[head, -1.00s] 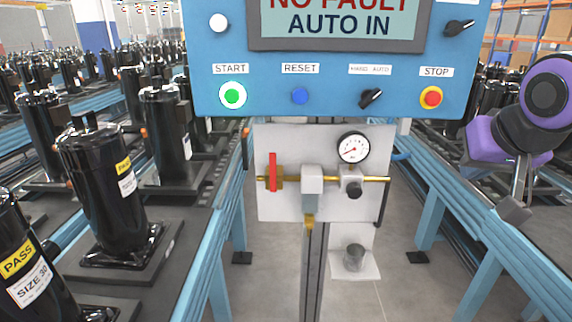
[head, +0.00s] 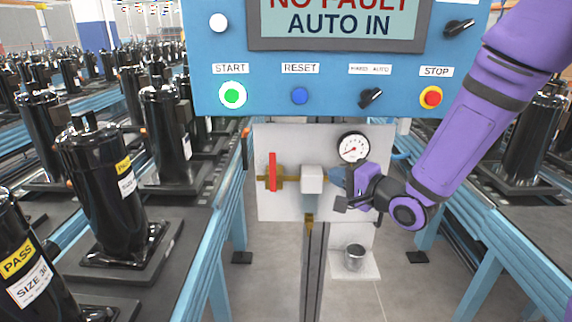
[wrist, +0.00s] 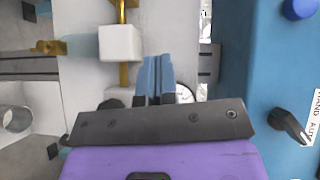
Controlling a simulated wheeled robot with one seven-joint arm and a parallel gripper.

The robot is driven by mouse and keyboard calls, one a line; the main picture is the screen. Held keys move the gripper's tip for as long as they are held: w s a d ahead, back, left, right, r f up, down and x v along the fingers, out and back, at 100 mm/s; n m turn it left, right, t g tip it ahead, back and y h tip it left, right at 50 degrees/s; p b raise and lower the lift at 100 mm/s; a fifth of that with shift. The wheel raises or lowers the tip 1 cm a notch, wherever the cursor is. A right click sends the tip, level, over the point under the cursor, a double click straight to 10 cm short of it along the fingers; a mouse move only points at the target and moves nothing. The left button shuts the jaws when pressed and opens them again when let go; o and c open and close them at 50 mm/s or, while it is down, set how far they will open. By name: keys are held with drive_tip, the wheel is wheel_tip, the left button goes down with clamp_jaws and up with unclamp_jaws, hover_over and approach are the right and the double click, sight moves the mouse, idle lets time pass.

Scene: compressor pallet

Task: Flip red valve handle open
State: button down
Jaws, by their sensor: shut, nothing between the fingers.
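The red valve handle (head: 272,172) stands upright across the brass pipe at the left of the white panel in the head view. It is out of the wrist view. My gripper (head: 335,174) is in front of the panel's right half, to the right of the white block (head: 312,179) and apart from the handle. Its blue fingers (wrist: 154,80) are together and empty in the wrist view, pointing toward the side of the white block (wrist: 120,42). My gripper hides the right end of the pipe and its fitting in the head view.
The pressure gauge (head: 354,147) is just above my gripper. The blue control box (head: 330,85) with buttons and knobs overhangs the panel (head: 284,138). A metal cup (head: 354,257) is below. Blue conveyors with black compressors (head: 100,190) flank both sides.

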sight(273, 170)
drive_tip(key=shift+s+a+f+m+y, duration=0.15)
drive_tip(key=shift+a+f+m+y, duration=0.1)
drive_tip(key=shift+a+m+y, duration=0.25)
drive_tip(key=s+a+x, duration=0.2)
drive_tip(key=x, duration=1)
drive_tip(key=shift+w+a, duration=0.25)
drive_tip(key=shift+a, duration=0.1)
drive_tip(key=shift+r, duration=0.15)
